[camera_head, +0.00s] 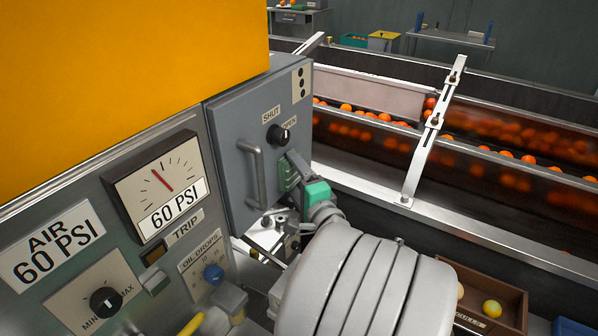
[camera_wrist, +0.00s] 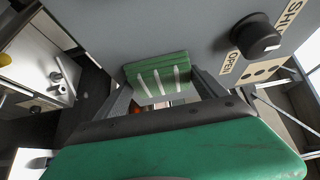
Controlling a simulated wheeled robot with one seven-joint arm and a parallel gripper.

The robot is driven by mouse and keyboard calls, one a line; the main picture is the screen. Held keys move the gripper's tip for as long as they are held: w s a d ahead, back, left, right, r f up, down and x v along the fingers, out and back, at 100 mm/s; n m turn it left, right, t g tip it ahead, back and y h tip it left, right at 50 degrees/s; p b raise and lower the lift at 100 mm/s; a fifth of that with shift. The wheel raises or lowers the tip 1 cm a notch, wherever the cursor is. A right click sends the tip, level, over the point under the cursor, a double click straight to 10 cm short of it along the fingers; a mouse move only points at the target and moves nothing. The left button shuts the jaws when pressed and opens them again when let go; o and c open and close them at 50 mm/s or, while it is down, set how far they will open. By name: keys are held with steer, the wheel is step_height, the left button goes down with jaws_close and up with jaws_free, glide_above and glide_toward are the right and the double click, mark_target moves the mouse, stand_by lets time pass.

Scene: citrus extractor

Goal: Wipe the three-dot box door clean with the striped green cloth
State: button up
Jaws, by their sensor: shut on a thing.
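The three-dot box door (camera_head: 232,140) is a grey panel with a bar handle, a black knob by SHUT and OPEN labels, and a plate of three black dots at its upper right. My gripper (camera_head: 290,174) is at the right part of the door, below the knob. It is shut on the striped green cloth (camera_wrist: 158,76), a folded green pad with white stripes. In the wrist view the cloth is between the fingertips, close to the door (camera_wrist: 190,30); I cannot tell whether it touches. My arm hides part of the area below the door.
The bar handle (camera_head: 255,172) sticks out left of my gripper. The pressure gauge (camera_head: 160,183) and dials are further left. A conveyor with oranges (camera_head: 385,117) runs behind on the right. A brown crate (camera_head: 509,308) stands lower right.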

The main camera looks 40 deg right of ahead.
steer(key=shift+s+a+p, duration=0.2)
steer(key=shift+s+a, duration=0.05)
steer(key=shift+a, duration=0.4)
steer(key=shift+s+a+p, duration=0.15)
steer(key=shift+s+a, duration=0.1)
steer(key=shift+a, duration=0.4)
steer(key=shift+w+d+b, duration=0.15)
steer(key=shift+w+d, duration=0.1)
steer(key=shift+d, duration=0.3)
steer(key=shift+w+d+b, duration=0.15)
steer(key=shift+w+d, duration=0.05)
steer(key=shift+d, duration=0.35)
steer(key=w+d+b, duration=0.1)
steer(key=w+d, duration=0.1)
steer(key=d, duration=0.5)
steer(key=shift+w, duration=0.35)
steer(key=shift+d, duration=0.1)
steer(key=shift+s+d+f+b, duration=0.1)
steer(key=shift+s+d+b, duration=0.15)
steer(key=shift+s, duration=0.2)
steer(key=shift+s+d+b, duration=0.15)
steer(key=shift+s+d, duration=0.1)
steer(key=shift+s, duration=0.55)
steer(key=shift+s+d+b, duration=0.2)
steer(key=shift+s+d, duration=0.1)
steer(key=shift+s, duration=0.45)
steer(key=shift+s+d+b, duration=0.15)
steer(key=shift+s+d, duration=0.1)
steer(key=shift+s, duration=0.55)
